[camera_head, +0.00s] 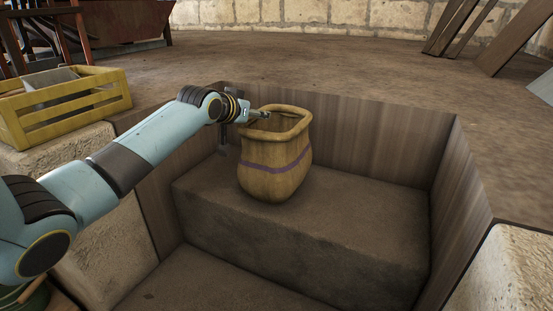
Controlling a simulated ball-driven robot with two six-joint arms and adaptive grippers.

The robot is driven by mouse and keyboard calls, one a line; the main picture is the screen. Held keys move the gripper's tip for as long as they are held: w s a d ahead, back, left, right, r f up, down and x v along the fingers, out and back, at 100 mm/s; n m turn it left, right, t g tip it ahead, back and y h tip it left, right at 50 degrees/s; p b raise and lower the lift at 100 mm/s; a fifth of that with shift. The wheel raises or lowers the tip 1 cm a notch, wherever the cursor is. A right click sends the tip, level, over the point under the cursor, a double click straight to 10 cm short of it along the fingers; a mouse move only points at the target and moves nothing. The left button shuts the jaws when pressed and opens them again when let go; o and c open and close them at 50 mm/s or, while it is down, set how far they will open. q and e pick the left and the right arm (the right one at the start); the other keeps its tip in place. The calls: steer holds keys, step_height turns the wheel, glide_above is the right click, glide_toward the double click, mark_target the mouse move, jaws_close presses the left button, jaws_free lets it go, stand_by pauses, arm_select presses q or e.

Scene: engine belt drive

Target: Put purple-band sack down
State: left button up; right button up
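The purple-band sack (275,172) is tan with a purple stripe around its middle and an open top. It stands upright at the stone step (330,225) inside the wood-lined pit; whether its base bears on the step or hangs just above it, I cannot tell. My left gripper (262,115) reaches in from the left to the sack's rim at its upper left. The fingers overlap the rim, and their grip there is too small to make out. My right gripper is not in view.
Wooden boards (375,140) line the pit's walls. A yellow crate (62,112) stands on a stone block (60,150) at the left. Another pale block (510,275) is at the lower right. The step is clear to the right of the sack.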

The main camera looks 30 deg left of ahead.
arm_select(q)
jaws_close()
stand_by(0.4)
steer(key=shift+r, duration=0.2)
